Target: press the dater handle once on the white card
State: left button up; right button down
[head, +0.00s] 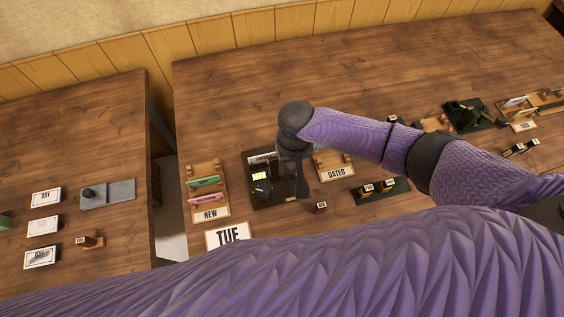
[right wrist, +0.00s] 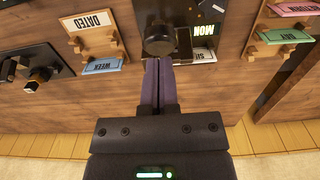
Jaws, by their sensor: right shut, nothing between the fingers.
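The dater, a dark press (head: 262,195), stands on the middle table with a small lit yellow panel. In the right wrist view its round black handle knob (right wrist: 159,40) is right at my fingertips, and a lit panel (right wrist: 203,54) reads MON. I cannot tell whether the fingers touch the knob. My right gripper (head: 302,194) is at the dater's right side, pointing down; its purple fingers (right wrist: 152,66) are shut and empty. No white card can be made out in the dater, whose middle is partly hidden by the knob and my arm. My left gripper is out of view.
A wooden NEW rack (head: 223,200) with green and pink cards is left of the dater. The DATED rack (head: 347,164) is right. A TUE sign (head: 240,230) lies in front. Small stamps (head: 320,208) stand nearby.

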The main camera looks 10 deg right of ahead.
jog(key=shift+f+b, duration=1.55)
jog(key=shift+f, duration=0.8)
jog(key=shift+r, duration=0.25)
jog(key=shift+r+p, duration=4.75)
jog(key=shift+p, duration=0.75)
jog(key=shift+f, duration=0.15)
